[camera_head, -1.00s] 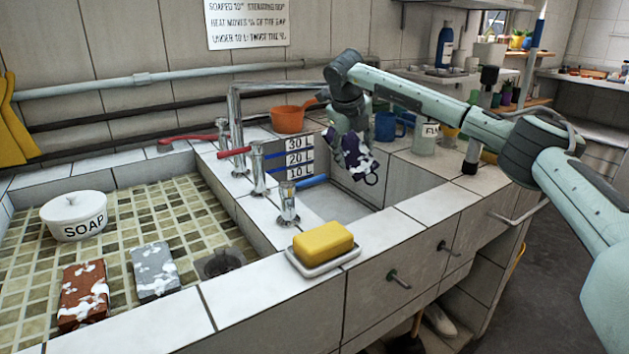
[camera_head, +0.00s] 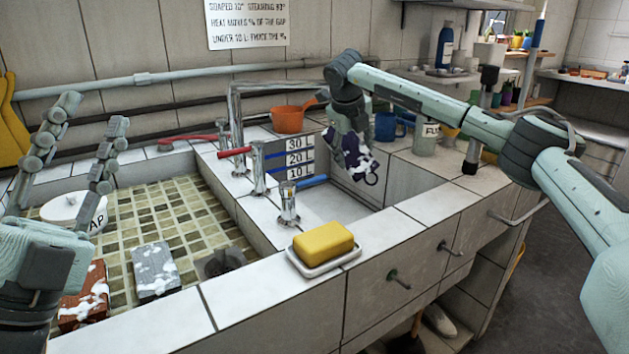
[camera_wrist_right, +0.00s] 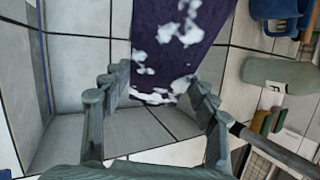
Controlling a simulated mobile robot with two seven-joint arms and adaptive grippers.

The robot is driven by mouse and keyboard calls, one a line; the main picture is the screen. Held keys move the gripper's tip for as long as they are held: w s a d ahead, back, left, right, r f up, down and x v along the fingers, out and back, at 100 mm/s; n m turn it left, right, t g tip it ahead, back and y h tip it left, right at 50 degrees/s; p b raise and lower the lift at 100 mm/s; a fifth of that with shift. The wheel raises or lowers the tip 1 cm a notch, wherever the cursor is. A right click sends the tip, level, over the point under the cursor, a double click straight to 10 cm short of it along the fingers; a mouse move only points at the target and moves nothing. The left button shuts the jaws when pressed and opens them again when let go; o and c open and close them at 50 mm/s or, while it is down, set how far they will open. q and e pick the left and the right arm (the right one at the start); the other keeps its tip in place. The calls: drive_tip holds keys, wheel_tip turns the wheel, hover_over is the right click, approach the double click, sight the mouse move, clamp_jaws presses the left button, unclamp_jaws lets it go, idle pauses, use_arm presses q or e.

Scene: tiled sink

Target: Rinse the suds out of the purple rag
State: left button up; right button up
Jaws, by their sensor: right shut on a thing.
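The purple rag (camera_head: 358,158) has white suds patches and hangs above the tiled sink basin (camera_head: 335,203). My right gripper (camera_head: 352,140) is shut on it. In the right wrist view the rag (camera_wrist_right: 172,45) extends away between the fingers of the right gripper (camera_wrist_right: 160,95), with suds on its face and near edge. The metal tap (camera_head: 236,110) stands left of the rag, with a red lever (camera_head: 235,152) and a blue lever (camera_head: 312,181) nearby.
A level board (camera_head: 299,158) marks 10, 20 and 30 L. A yellow sponge (camera_head: 323,242) sits on a white dish at the front ledge. Sudsy red (camera_head: 85,310) and grey (camera_head: 156,270) blocks lie in the mosaic basin (camera_head: 180,215). An orange pan (camera_head: 287,120) and blue mug (camera_head: 387,126) stand behind.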

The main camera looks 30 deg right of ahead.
use_arm(q)
drive_tip(key=w+d+f+g, duration=0.1)
drive_tip(key=d+f+g, duration=0.15)
drive_tip(key=d, duration=0.35)
drive_tip(key=w+d+f+m+g, duration=0.1)
drive_tip(key=d+g, duration=0.3)
drive_tip(key=d, duration=0.1)
drive_tip(key=w+d+f+g, duration=0.1)
drive_tip(key=d+f+g, duration=0.15)
drive_tip(key=d, duration=0.35)
drive_tip(key=n+g+y, duration=0.1)
drive_tip(key=g+y, duration=0.2)
drive_tip(key=y, duration=0.4)
approach(309, 182)
drive_tip(key=shift+s, duration=0.25)
drive_tip(key=shift+w+d+f, duration=0.1)
drive_tip(key=shift+d+f, duration=0.05)
drive_tip(key=shift+f, duration=0.1)
drive_tip(key=x, duration=1.1)
drive_tip(key=shift+w+d+r, duration=0.2)
drive_tip(key=shift+w, duration=0.05)
drive_tip(key=shift+c, duration=0.4)
clamp_jaws()
